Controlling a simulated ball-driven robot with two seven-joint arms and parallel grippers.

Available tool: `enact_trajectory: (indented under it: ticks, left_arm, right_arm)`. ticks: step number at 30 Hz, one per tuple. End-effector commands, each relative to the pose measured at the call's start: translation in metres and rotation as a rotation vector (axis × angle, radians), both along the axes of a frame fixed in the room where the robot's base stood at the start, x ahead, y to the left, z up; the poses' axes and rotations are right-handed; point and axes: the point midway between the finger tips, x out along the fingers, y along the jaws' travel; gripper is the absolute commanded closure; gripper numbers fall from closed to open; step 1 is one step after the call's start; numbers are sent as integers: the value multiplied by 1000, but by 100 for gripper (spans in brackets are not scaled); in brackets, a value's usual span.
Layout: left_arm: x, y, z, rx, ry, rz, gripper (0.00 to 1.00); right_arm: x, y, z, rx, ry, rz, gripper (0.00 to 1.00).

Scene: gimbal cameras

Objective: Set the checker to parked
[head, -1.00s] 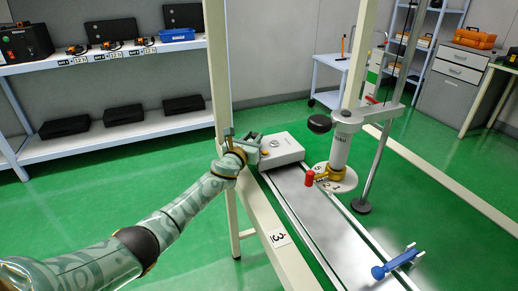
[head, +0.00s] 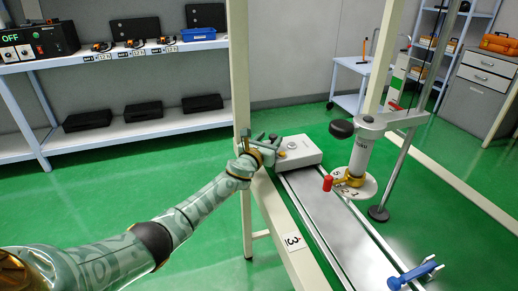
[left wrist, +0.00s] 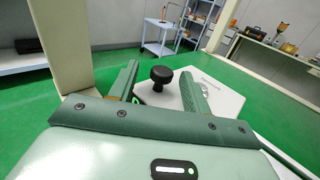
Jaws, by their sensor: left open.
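A white box (head: 300,153) with a dial and a small orange button sits at the far end of a metal rail. My left gripper (head: 272,145) is at the box's left end, open. In the left wrist view, a black round knob (left wrist: 161,75) on a short stem shows between the open fingers (left wrist: 158,90), with the white box (left wrist: 224,98) behind and right of it. I cannot tell whether the fingers touch the knob. No label tells which is the checker.
A cream post (head: 239,75) and a beam marked 3 (head: 293,241) stand close to my left arm. Shelves with black cases (head: 143,111) stand at the left. Green floor is open between.

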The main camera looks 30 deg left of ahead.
Motion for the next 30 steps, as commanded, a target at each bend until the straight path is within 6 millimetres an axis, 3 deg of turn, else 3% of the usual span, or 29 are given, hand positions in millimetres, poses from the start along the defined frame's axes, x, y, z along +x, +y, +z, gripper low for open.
enact_trajectory:
  ticks: [9, 15, 21, 30]
  left_arm:
    - [-78, -8, 9, 2, -3, 0, 52]
    - [-125, -14, 4, 0, 0, 2, 52]
    - [-149, -17, 2, 2, -1, 3, 52]
    - [-153, -17, 1, 1, -1, 4, 52]
  right_arm:
    - [19, 0, 38, 0, -45, 0, 64]
    - [24, 0, 50, 0, -57, 0, 64]
    - [26, 0, 53, 0, -61, 0, 64]
    - [25, 1, 53, 0, -61, 0, 64]
